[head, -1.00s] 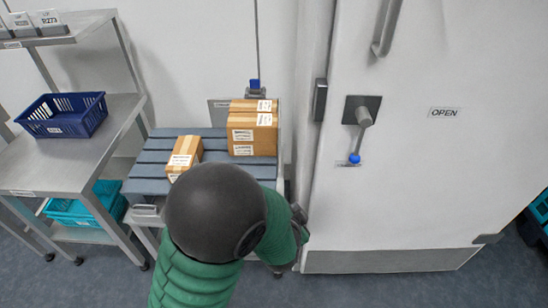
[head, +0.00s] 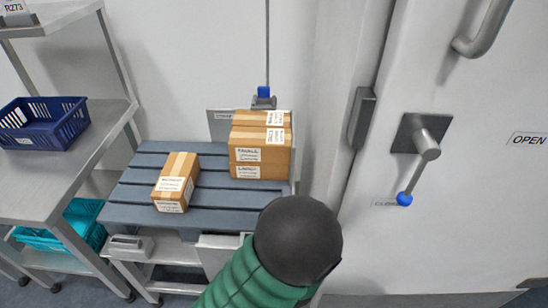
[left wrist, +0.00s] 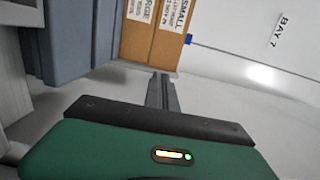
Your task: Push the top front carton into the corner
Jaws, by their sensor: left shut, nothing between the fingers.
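Brown taped cartons are stacked at the back right of a blue-grey slatted deck. The top front carton (head: 247,152) rests on a lower carton (head: 260,170), with another top carton (head: 246,117) behind it. In the left wrist view, the carton labelled SMALL (left wrist: 170,40) lies beside the one labelled LARGE (left wrist: 138,38) in the tilted picture. My left gripper (left wrist: 161,80) is shut and empty, its tips close to the cartons' edge; contact cannot be told. In the head view my left arm hides it. My right gripper is out of view.
A single carton (head: 175,182) sits on the slatted deck (head: 128,198) to the left. A steel bench (head: 60,160) with a blue crate (head: 42,122) stands further left. A white door with a lever (head: 420,148) is at the right. The deck's front middle is clear.

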